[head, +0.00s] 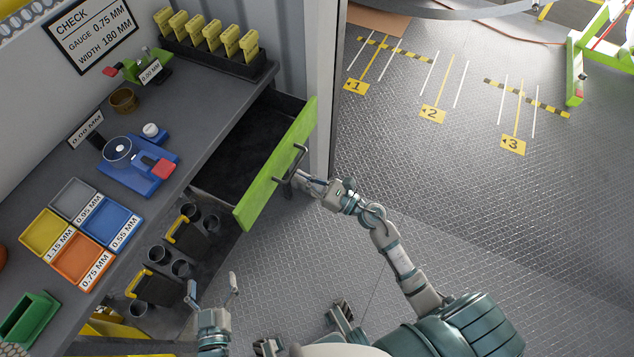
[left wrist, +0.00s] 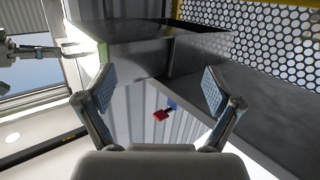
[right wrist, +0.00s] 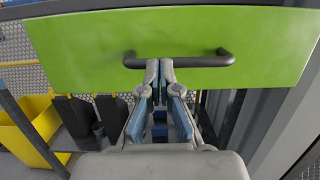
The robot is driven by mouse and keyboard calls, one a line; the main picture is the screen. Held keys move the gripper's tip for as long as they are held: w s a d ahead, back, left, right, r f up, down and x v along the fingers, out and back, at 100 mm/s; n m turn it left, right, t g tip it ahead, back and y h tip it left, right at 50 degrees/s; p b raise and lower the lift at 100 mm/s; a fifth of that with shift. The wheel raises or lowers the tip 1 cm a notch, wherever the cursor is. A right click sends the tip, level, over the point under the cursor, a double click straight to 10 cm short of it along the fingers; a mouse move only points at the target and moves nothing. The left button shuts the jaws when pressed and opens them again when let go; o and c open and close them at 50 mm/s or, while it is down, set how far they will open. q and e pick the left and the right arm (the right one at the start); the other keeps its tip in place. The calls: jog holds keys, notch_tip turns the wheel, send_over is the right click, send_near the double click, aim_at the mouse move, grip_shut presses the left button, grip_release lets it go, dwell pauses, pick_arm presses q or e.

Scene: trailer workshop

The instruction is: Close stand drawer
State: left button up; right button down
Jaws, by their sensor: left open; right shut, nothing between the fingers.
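The stand drawer (head: 245,150) is pulled out from under the workbench, and its dark inside looks empty. Its green front (head: 270,175) carries a dark bar handle (head: 292,165). My right gripper (head: 308,183) is shut and empty at the handle. In the right wrist view, the green front (right wrist: 80,50) fills the top, and the shut fingertips (right wrist: 160,65) are at the middle of the handle (right wrist: 195,61); I cannot tell whether they touch. My left gripper (head: 215,290) is open and empty, low beside the bench. The left wrist view also shows its spread fingers (left wrist: 157,92).
The workbench (head: 195,110) holds coloured trays (head: 75,258), a blue gauge device (head: 140,165) and a rack of yellow blocks (head: 210,35). Black cups (head: 182,268) sit on a lower shelf. A doorway post (head: 322,80) stands right of the drawer. Open floor (head: 450,220) lies right.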

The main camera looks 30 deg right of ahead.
aim_at(280, 169)
jog(key=x, duration=0.2)
jog(key=f+x, duration=0.1)
jog(key=x, duration=0.4)
jog(key=shift+w+a+f, duration=0.2)
jog(key=shift+w+a, duration=0.15)
jog(key=shift+w, duration=0.1)
jog(key=x, duration=0.2)
jog(key=f+b+x, duration=0.1)
jog(key=x, duration=0.5)
jog(key=shift+w+a+f, duration=0.1)
jog(key=shift+a+f, duration=0.05)
jog(key=shift+f, duration=0.2)
jog(key=shift+w+a+b, duration=0.2)
jog(key=shift+w+b, duration=0.1)
jog(key=shift+r, duration=0.25)
pick_arm(q)
jog(key=r+t, duration=0.1)
jog(key=r, duration=0.1)
jog(key=d+r+t, duration=0.1)
jog(key=t, duration=0.1)
jog(key=shift+w+r+h, duration=0.15)
jog(key=shift+r+h, duration=0.25)
pick_arm(e)
jog(key=shift+d, duration=0.1)
